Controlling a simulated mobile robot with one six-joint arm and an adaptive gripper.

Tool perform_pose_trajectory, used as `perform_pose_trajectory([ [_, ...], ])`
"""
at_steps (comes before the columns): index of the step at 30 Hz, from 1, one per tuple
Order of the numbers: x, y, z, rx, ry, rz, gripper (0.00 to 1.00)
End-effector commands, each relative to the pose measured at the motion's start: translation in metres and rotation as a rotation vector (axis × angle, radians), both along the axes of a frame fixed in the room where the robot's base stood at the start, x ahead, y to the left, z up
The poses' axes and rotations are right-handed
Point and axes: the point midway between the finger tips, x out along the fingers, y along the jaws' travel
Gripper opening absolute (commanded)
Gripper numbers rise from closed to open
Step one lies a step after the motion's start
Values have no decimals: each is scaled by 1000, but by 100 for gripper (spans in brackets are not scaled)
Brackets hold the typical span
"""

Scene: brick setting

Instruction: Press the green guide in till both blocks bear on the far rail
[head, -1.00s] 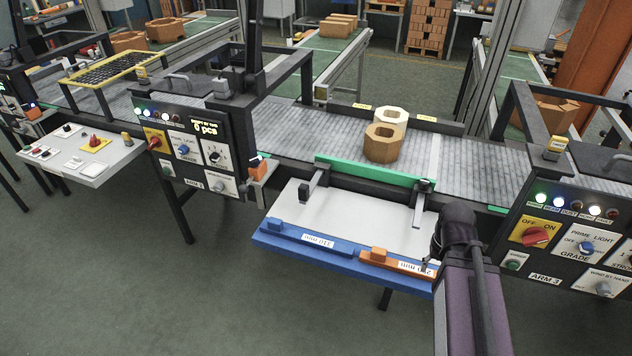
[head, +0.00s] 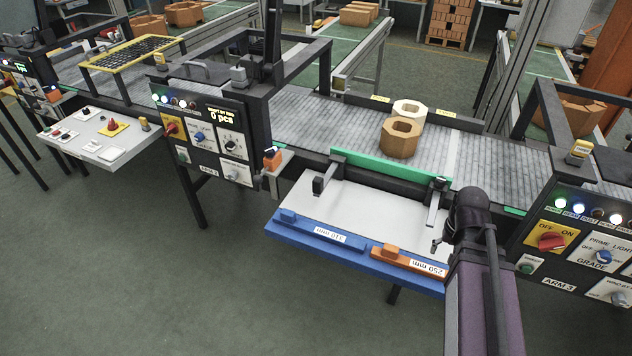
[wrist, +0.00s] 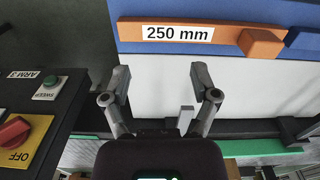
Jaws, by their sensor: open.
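The green guide (head: 390,166) runs along the near side of the grey roller conveyor, on two dark brackets; part of it also shows in the wrist view (wrist: 262,147). Beyond it stand two hollow octagonal blocks: a brown one (head: 401,146) nearer and a pale one (head: 409,107) behind, overlapping in the picture. The far rail (head: 380,98) with yellow labels is behind them; I cannot tell whether the pale block touches it. My gripper (wrist: 161,84) is open and empty over the white shelf, near its right end; in the head view my arm mostly hides it.
The white shelf (head: 370,209) holds a blue 310 mm bar (head: 350,243) and an orange 250 mm bar (head: 425,267) at its front. The ARM 3 control panel (head: 570,240) stands close on the right. Another panel (head: 210,140) is at left.

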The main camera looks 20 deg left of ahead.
Motion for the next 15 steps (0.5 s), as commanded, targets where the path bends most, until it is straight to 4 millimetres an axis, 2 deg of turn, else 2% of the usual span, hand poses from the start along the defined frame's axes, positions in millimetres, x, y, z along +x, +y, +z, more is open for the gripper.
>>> perform_pose_trajectory([
  [1,15,8,10,-1,0,-4,77],
  [5,44,44,26,-1,0,-9,77],
  [8,66,79,39,-1,0,-15,77],
  [15,110,176,70,-1,0,-32,77],
])
